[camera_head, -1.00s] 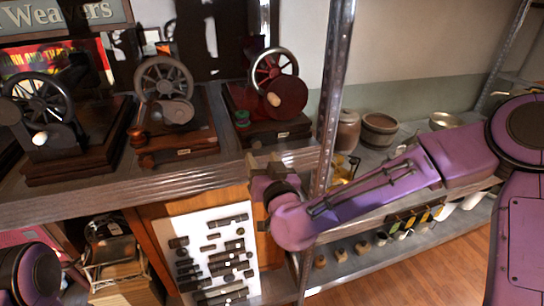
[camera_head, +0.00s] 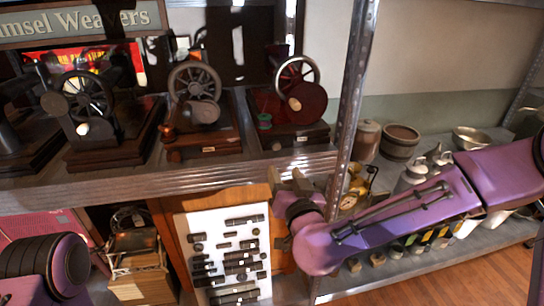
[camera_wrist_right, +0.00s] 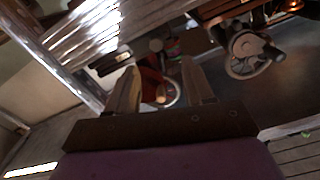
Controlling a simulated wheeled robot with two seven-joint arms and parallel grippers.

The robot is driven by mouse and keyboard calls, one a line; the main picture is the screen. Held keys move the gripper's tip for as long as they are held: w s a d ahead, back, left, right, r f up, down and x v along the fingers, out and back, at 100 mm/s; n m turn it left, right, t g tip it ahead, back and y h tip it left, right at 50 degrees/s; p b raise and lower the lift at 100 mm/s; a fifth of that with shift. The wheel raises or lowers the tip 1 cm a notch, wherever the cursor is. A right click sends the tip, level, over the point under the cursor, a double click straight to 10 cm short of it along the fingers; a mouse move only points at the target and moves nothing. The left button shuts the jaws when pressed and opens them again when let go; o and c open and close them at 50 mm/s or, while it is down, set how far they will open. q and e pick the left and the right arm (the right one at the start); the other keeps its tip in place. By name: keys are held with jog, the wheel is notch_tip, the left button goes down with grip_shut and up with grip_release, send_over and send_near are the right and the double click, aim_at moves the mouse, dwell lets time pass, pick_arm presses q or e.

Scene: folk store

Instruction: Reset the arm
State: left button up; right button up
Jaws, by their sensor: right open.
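My right gripper (camera_head: 290,182) is at the end of the purple right arm, which comes in from the right. It is in front of the shelf edge and just left of the metal post. In the right wrist view its two fingers (camera_wrist_right: 165,92) stand apart with nothing held between them. Part of my left arm shows at the lower left of the head view, but its gripper is out of the picture.
A metal post (camera_head: 352,110) rises beside my right gripper. A white board (camera_head: 228,255) with dark pieces is below. Pots (camera_head: 400,141) stand on the right shelf. Wooden floor (camera_head: 450,285) shows at lower right.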

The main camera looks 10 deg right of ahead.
jog(key=s+d+f+m+g+b, duration=0.1)
jog(key=s+d+f+m+g, duration=0.15)
jog(key=f, duration=0.75)
jog(key=s+d+f+m+g+h+b, duration=0.1)
jog(key=s+d+f+g, duration=0.2)
jog(key=f, duration=0.7)
jog(key=s+d+f+m+g+b, duration=0.1)
jog(key=s+d+f+m+g, duration=0.3)
jog(key=f, duration=0.6)
jog(key=s+d+f+n+g+h+b, duration=0.1)
jog(key=s+d+f+g, duration=0.1)
jog(key=s+f, duration=0.6)
jog(key=s+d+f+n+g+h+b, duration=0.1)
jog(key=s+d+f+n+g+b, duration=0.1)
jog(key=s+d+f, duration=0.3)
jog(key=s+f+g, duration=0.1)
jog(key=s+f, duration=0.3)
jog(key=s, duration=0.5)
jog(key=shift+s+d+f+h, duration=0.2)
jog(key=shift+s+d+h, duration=0.1)
jog(key=shift+h, duration=0.1)
